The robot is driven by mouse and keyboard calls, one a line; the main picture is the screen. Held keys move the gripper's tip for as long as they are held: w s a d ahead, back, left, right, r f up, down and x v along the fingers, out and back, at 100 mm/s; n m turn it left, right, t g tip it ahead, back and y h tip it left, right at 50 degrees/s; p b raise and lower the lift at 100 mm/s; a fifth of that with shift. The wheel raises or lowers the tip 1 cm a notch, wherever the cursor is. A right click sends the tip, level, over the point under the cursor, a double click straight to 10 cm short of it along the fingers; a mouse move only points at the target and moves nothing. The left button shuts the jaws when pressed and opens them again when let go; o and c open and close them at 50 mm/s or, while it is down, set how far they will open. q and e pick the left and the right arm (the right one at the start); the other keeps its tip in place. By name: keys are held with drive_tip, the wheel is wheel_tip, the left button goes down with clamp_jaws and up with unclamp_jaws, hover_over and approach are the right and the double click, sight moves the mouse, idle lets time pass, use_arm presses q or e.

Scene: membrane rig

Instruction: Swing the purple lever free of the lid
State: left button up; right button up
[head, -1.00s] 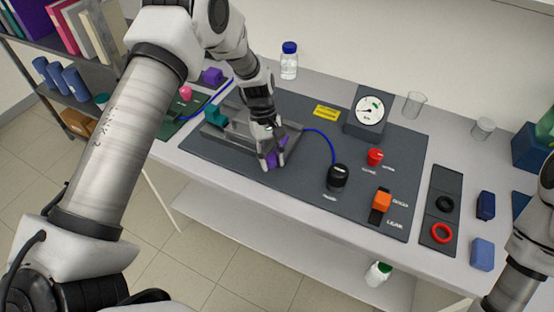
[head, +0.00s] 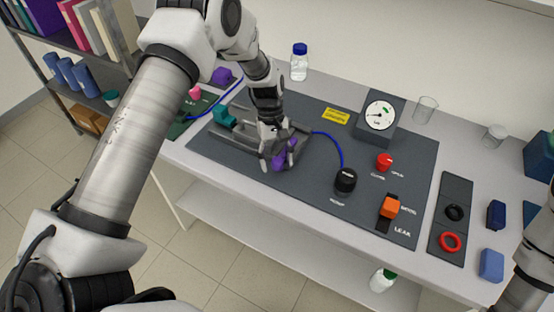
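The purple lever (head: 279,162) is at the right end of the grey membrane block (head: 240,143), partly hidden by my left gripper. The lid it belongs to is mostly hidden under the gripper and cannot be told apart from the block. My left gripper (head: 275,160) points down at the lever, with its fingers around or against it. Whether they are closed on the lever is not clear. A teal lever (head: 224,116) stands at the block's left end. My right arm shows at the lower right edge; its gripper is out of view.
On the dark panel are a black knob (head: 345,180), a red knob (head: 383,161), an orange leak switch (head: 389,207) and a gauge (head: 379,115). A blue tube (head: 335,146) arches right of the lever. A bottle (head: 299,63) stands behind. The panel's front is clear.

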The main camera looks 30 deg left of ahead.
sight(273, 154)
use_arm(q)
drive_tip(key=shift+s+d+r, duration=0.1)
drive_tip(key=shift+d+r, duration=0.05)
drive_tip(key=shift+r, duration=0.1)
drive_tip(key=v, duration=1.2)
